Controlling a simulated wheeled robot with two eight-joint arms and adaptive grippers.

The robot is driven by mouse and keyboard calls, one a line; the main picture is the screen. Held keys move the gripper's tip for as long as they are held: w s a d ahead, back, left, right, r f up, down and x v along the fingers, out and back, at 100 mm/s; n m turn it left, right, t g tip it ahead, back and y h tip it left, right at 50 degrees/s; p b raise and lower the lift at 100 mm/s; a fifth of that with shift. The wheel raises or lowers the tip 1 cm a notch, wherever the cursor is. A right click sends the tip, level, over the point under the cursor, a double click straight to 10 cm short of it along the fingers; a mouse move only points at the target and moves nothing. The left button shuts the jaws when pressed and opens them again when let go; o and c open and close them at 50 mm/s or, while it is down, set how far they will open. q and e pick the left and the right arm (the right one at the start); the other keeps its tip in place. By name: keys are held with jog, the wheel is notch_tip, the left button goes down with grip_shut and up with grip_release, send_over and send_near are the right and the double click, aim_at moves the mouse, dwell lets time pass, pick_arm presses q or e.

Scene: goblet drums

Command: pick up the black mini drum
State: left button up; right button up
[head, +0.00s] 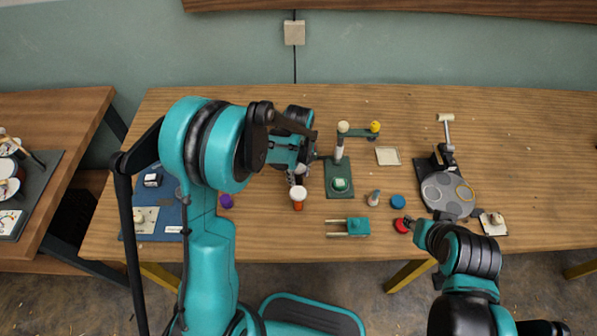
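I cannot clearly make out a black mini drum; it may be hidden behind my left arm and wrist. A small goblet-shaped drum with a white top and an orange-red body (298,198) stands on the table just in front of my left gripper. My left gripper (298,178) points down over the middle of the table, and its fingers are partly covered by the wrist. Whether it holds anything is not visible. My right gripper (408,222) is low at the right, close to a red disc (401,226); its fingers are too small to read.
The far right is clear.

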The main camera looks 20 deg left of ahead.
pick_arm(q)
jog(key=c, duration=0.4)
